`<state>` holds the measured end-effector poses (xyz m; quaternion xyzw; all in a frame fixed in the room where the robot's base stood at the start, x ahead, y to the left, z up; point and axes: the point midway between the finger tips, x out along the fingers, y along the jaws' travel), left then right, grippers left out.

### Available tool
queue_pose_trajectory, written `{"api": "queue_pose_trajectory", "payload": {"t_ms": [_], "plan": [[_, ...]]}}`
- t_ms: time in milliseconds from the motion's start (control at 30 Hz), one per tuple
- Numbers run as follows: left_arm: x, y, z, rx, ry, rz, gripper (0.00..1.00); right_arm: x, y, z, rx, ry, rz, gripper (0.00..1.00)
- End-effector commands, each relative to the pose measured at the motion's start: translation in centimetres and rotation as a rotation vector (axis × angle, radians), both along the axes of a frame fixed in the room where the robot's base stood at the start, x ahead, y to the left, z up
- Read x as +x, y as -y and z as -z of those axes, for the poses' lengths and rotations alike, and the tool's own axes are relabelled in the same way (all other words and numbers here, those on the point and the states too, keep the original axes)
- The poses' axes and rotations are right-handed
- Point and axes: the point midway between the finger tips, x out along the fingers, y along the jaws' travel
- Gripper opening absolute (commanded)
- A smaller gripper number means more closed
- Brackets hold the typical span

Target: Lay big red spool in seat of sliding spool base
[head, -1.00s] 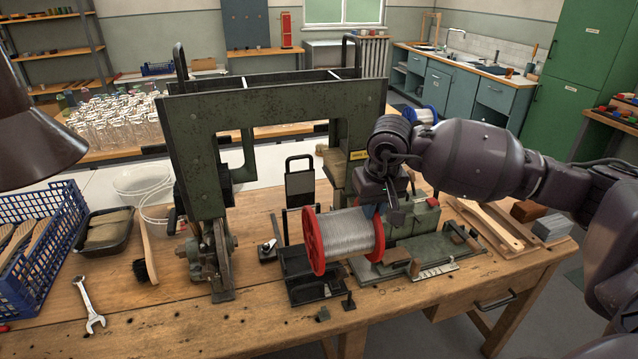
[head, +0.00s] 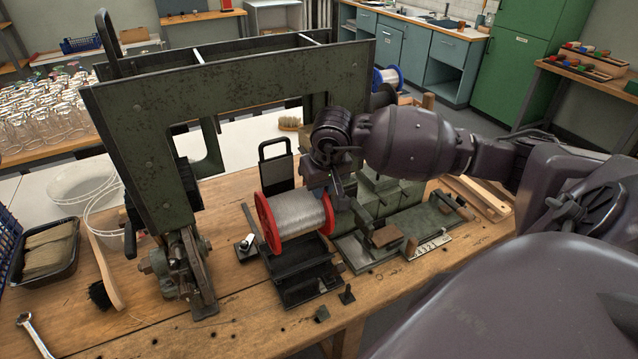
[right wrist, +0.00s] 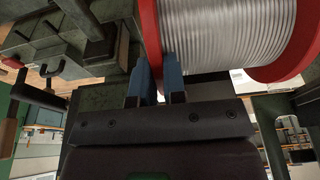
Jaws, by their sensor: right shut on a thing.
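The big red spool (head: 297,217) has red end flanges and is wound with silvery wire. It lies on its side in the air, above the black sliding spool base (head: 306,288). The base is a low open black tray on the bench, and the spool hides its back part. My right gripper (head: 331,192) is at the spool's right end. In the right wrist view its blue fingertips (right wrist: 158,80) are shut on the rim of a red flange (right wrist: 150,35). The gap between spool and base is hard to judge. My left gripper is out of view.
A tall green press frame (head: 230,95) stands close on the left and behind. A green machine with a flat plate (head: 405,235) is just right of the base. Small dark blocks (head: 347,294) lie at the front. A brush (head: 105,280) lies farther left.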

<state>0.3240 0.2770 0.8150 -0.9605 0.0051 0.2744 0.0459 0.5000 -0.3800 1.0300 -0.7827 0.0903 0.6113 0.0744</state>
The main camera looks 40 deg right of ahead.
Motion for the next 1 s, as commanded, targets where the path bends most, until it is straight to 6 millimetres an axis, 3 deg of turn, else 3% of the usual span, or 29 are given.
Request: {"api": "queue_pose_trajectory", "payload": {"t_ms": [533,1000], "plan": [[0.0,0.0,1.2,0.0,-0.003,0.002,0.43,0.1,-0.1,3.6,0.003,0.003,0.0,0.0],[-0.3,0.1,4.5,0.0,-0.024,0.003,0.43,0.1,0.0,6.2,-0.001,0.002,-0.001,0.0]]}}
